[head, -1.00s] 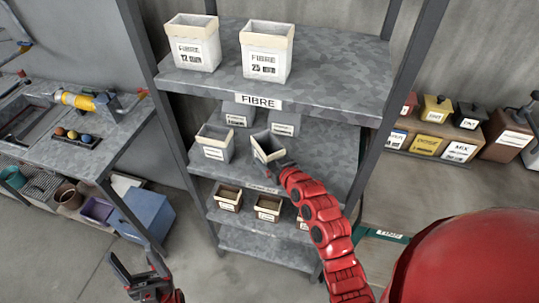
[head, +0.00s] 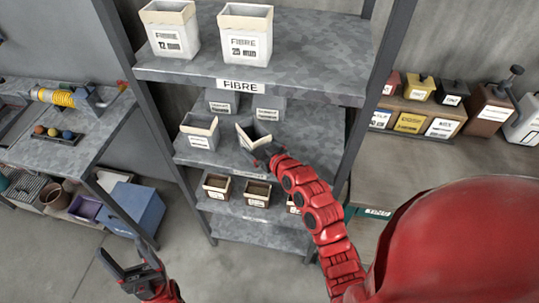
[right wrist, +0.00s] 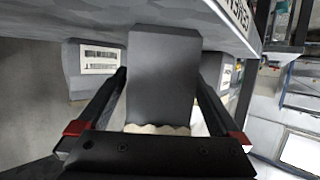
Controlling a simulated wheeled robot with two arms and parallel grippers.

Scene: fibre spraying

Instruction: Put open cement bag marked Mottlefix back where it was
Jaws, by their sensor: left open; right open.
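An open grey bag with a cream torn rim (head: 253,134) is on the second shelf from the top, at its front edge. It looks slightly tilted in the head view. My right gripper (head: 266,155) is at its front. In the right wrist view the grey bag (right wrist: 163,75) lies between the two spread fingers, its cream rim towards the palm; contact cannot be told. Its marking is not readable. A similar open bag (head: 200,132) stands to its left. My left gripper (head: 138,268) is open and empty, low over the floor.
Two closed grey bags (head: 221,103) (head: 270,108) stand behind on the same shelf. Two fibre boxes (head: 169,31) (head: 245,36) stand on the shelf above. Small open boxes (head: 217,186) (head: 257,192) stand below. Shelf posts (head: 367,105) flank the space.

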